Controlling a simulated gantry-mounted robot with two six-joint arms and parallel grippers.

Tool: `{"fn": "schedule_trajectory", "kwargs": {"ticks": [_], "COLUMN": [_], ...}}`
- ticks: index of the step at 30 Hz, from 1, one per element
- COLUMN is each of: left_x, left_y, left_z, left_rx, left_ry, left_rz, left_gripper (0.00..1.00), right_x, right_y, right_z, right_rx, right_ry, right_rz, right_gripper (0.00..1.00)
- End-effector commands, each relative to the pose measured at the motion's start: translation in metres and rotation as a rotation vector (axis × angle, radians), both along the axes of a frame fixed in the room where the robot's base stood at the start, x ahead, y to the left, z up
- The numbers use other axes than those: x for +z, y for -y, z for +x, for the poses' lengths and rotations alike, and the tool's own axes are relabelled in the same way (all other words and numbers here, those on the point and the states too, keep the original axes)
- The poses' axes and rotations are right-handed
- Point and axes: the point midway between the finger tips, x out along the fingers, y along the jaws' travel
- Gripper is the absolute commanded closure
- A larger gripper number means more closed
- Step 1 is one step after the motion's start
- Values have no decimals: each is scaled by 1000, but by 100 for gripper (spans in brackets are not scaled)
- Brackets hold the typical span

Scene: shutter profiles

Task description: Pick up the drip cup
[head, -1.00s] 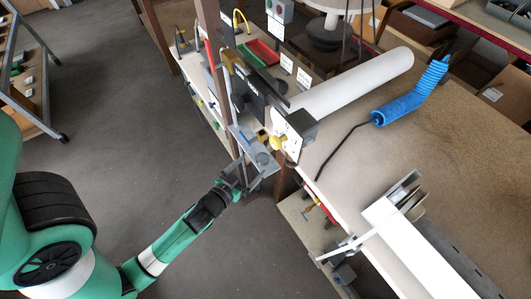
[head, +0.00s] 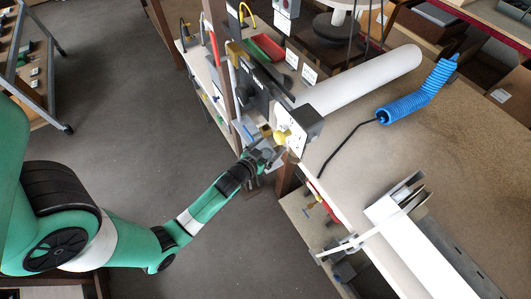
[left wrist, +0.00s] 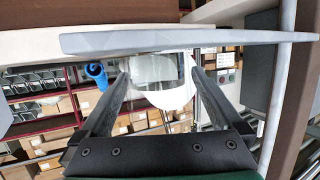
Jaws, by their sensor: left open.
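My left gripper (head: 266,155) is open, up against the grey metal bracket (head: 243,131) at the left end of the workbench. In the left wrist view its two fingers (left wrist: 158,80) stand apart. A pale, see-through grey piece (left wrist: 153,70), which looks like the drip cup, shows between them just under a long grey plate (left wrist: 190,40). I cannot tell whether the fingers touch it. In the head view I cannot make out the cup clearly; the gripper and bracket crowd that spot. My right gripper is not in view.
A yellow knob (head: 282,137) and a white-faced box (head: 298,130) sit right beside my gripper. A white roll (head: 362,78) and a blue coiled hose (head: 415,95) lie on the bench. A brown post (head: 218,50) stands behind.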

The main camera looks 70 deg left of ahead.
Motion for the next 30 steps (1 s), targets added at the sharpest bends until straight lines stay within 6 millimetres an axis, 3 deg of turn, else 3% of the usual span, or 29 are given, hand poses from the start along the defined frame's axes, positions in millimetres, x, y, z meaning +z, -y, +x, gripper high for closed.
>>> {"fn": "schedule_trajectory", "kwargs": {"ticks": [2, 16, 23, 30], "left_x": [0, 0, 2, 23], "left_y": [0, 0, 0, 0], "left_z": [0, 0, 0, 0], "left_rx": [0, 0, 0, 0], "left_ry": [0, 1, 1, 2], "left_rz": [0, 1, 1, 0], "left_gripper": [9, 92, 92, 92], "right_x": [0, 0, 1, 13], "right_y": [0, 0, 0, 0], "right_z": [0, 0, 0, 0], "right_rx": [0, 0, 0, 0], "right_ry": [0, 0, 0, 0], "right_rz": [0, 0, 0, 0], "right_gripper": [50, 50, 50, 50]}}
